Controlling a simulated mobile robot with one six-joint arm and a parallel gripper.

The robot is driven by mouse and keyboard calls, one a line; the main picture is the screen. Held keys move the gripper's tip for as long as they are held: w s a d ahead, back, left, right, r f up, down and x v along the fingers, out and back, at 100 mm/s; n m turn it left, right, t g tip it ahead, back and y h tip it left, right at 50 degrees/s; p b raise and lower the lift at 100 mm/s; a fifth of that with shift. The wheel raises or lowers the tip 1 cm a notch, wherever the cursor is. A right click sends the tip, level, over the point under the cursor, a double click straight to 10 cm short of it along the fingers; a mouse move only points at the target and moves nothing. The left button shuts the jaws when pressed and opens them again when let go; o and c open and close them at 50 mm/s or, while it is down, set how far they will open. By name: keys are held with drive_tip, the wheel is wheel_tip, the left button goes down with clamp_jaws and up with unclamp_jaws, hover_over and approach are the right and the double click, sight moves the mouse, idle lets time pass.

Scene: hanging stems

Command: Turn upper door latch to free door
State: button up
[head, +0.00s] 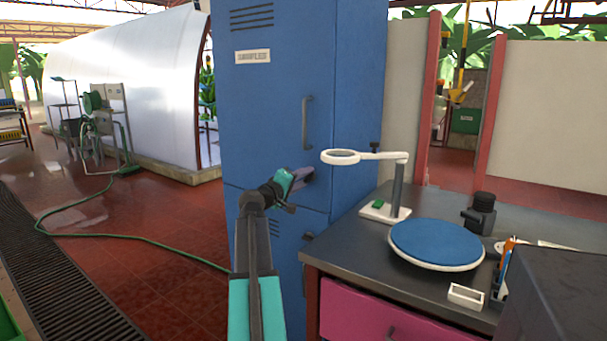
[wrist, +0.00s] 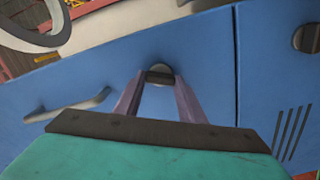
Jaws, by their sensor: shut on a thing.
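The upper door (head: 285,75) is the blue front of the tall locker and looks closed. Its grey bar handle (head: 307,122) also shows at left in the wrist view (wrist: 68,106). The upper latch (wrist: 160,72) is a round knob with a dark bar, low on the upper door, near the seam. My gripper (wrist: 159,84) has its two purple fingers shut on the bar. In the head view my gripper (head: 304,178) reaches the door front below the handle, and the latch is hidden behind it.
A lower latch (head: 308,237) sits below the seam. To the right, a dark bench (head: 350,243) holds a magnifier on a stand (head: 398,185) and a blue round plate (head: 436,243). The magnifier's ring (head: 341,157) is close to my gripper. Open floor (head: 150,215) lies left.

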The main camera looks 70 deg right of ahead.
drive_tip(key=n+p, duration=0.3)
drive_tip(key=n, duration=0.2)
drive_tip(key=shift+w, duration=0.1)
idle(0.5)
drive_tip(key=o, duration=1)
drive_tip(key=shift+o, duration=0.2)
drive_tip(key=shift+a, duration=0.1)
drive_tip(key=v, duration=1.3)
drive_tip(key=shift+a, duration=0.3)
drive_tip(key=shift+w, duration=0.15)
